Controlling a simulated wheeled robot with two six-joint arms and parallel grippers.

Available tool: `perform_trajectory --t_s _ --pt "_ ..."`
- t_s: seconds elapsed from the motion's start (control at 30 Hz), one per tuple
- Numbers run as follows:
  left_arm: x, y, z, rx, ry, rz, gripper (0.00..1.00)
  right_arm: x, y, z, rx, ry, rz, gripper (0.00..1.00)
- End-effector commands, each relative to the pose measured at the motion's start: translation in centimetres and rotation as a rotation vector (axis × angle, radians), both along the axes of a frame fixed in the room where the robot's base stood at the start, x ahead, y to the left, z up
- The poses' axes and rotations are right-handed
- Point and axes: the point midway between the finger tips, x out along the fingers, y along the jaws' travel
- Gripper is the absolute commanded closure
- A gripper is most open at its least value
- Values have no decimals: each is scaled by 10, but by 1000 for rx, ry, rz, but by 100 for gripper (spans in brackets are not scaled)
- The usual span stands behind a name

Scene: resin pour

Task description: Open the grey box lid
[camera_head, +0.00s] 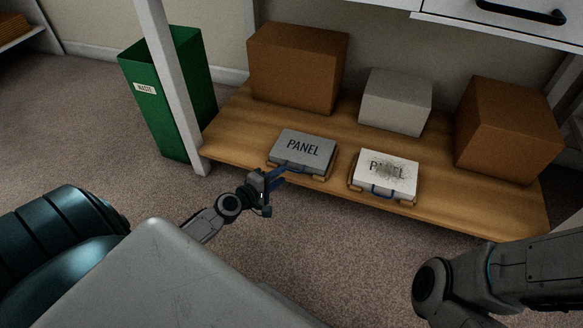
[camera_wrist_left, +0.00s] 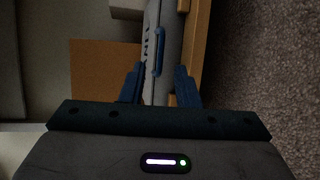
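The grey box (camera_head: 304,146) marked PANEL sits shut near the front edge of the low wooden shelf. Its blue handle (camera_head: 292,168) is on its front side. My left gripper (camera_head: 281,175) is just in front of this box, close to the handle. In the left wrist view, the two blue fingers (camera_wrist_left: 160,78) are apart with nothing clamped between them. The blue handle (camera_wrist_left: 160,50) shows just ahead of the fingertips, roughly between them, and the grey box (camera_wrist_left: 150,88) lies behind. My right gripper is out of view.
A white box (camera_head: 402,163) with a smudged PANEL label and blue handle sits to the right. Brown cartons (camera_head: 298,68) (camera_head: 508,130) and a pale box (camera_head: 396,100) stand on the wooden shelf (camera_head: 232,137). A green waste bin (camera_head: 150,110) and white post (camera_head: 168,80) are left.

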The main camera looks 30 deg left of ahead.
Motion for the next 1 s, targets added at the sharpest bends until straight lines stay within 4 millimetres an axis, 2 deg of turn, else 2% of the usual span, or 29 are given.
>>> perform_trajectory --t_s 0.1,0.3,0.5,0.73,0.9,1.0 --pt "21 -3 -4 -2 -2 2 71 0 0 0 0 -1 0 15" --pt "46 -7 -10 0 -1 1 71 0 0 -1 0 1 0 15" --pt "54 -9 -12 1 1 0 71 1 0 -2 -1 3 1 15" --pt "55 -9 -12 1 1 0 71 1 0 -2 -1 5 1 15" --pt "55 -9 -12 1 1 0 100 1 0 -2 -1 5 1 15" --pt "54 -9 -13 1 2 0 100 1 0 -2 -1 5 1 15"
